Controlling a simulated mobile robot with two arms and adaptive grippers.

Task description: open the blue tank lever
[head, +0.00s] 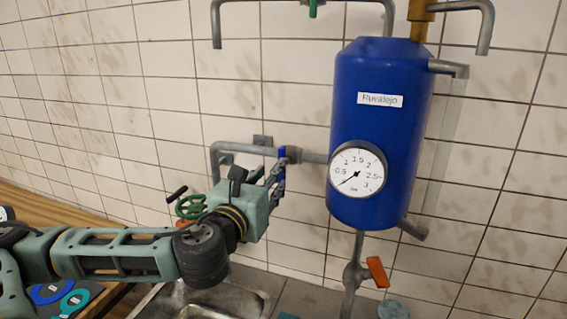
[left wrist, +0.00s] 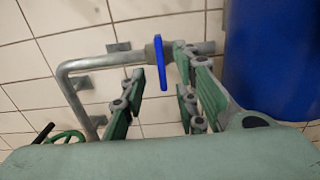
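The blue tank (head: 382,125) hangs on the tiled wall, with a "Ruvalejo" label and a round gauge (head: 357,170) on its front. A small blue lever (head: 282,160) sits on the grey pipe left of the tank. In the left wrist view the lever (left wrist: 161,65) hangs down from its valve. My left gripper (head: 275,178) is beside the lever in the head view. In the left wrist view its fingers (left wrist: 161,78) are apart, with the lever showing in the gap between them. I cannot tell whether a finger touches it. My right gripper is not in view.
An orange handle (head: 377,272) is on the pipe below the tank. A green handwheel (head: 190,207) is left of my gripper, and its rim shows in the left wrist view (left wrist: 66,136). Grey pipes (head: 232,150) run along the wall. A metal sink (head: 215,299) is below.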

